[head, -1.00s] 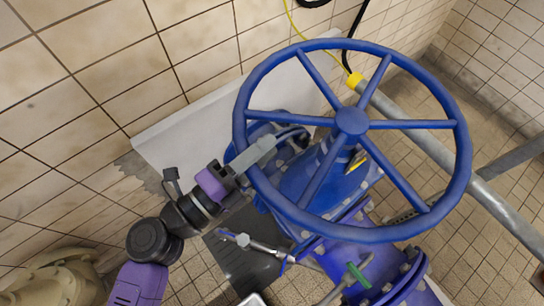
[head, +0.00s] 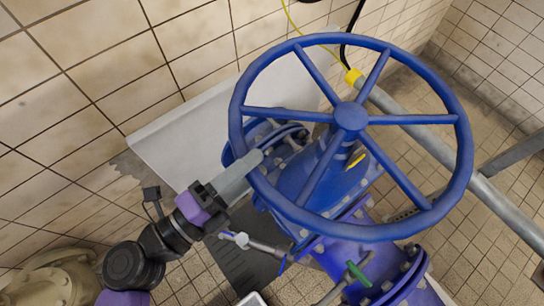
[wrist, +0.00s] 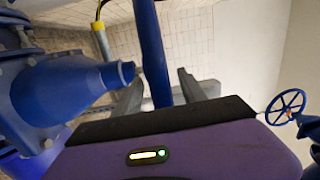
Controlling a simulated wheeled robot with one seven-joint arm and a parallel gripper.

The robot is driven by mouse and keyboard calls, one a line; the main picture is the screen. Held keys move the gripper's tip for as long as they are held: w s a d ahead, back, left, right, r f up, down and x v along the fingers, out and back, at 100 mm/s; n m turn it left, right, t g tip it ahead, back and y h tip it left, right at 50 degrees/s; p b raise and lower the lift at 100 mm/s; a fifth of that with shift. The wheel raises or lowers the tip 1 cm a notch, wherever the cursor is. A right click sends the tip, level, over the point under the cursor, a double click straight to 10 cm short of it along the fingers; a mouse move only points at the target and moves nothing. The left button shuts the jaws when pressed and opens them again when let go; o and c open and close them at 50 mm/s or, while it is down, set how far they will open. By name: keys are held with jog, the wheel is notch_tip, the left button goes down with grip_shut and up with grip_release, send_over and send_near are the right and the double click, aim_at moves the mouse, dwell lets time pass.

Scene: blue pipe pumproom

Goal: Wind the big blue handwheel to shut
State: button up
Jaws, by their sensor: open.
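The big blue handwheel (head: 350,116) has several spokes and a round hub. It sits on a blue valve body (head: 315,175) and fills the upper middle of the head view. My gripper (head: 255,163) is at the lower left of its rim, with grey fingers reaching to the rim. In the wrist view a blue bar of the wheel (wrist: 150,45) runs between the spread fingers of my gripper (wrist: 160,78). The jaws are open around it, with gaps showing on both sides. I cannot tell whether a finger touches it.
A grey pipe (head: 430,143) with a yellow fitting (head: 353,76) runs behind the wheel to the right. A small green-handled valve (head: 357,273) is below. A tiled wall (head: 90,90) stands close on the left. A smaller blue handwheel (wrist: 286,106) shows in the wrist view.

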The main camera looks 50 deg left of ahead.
jog(key=shift+s+d, duration=0.3)
jog(key=shift+s, duration=0.35)
jog(key=shift+s+d, duration=0.3)
jog(key=shift+s, duration=0.35)
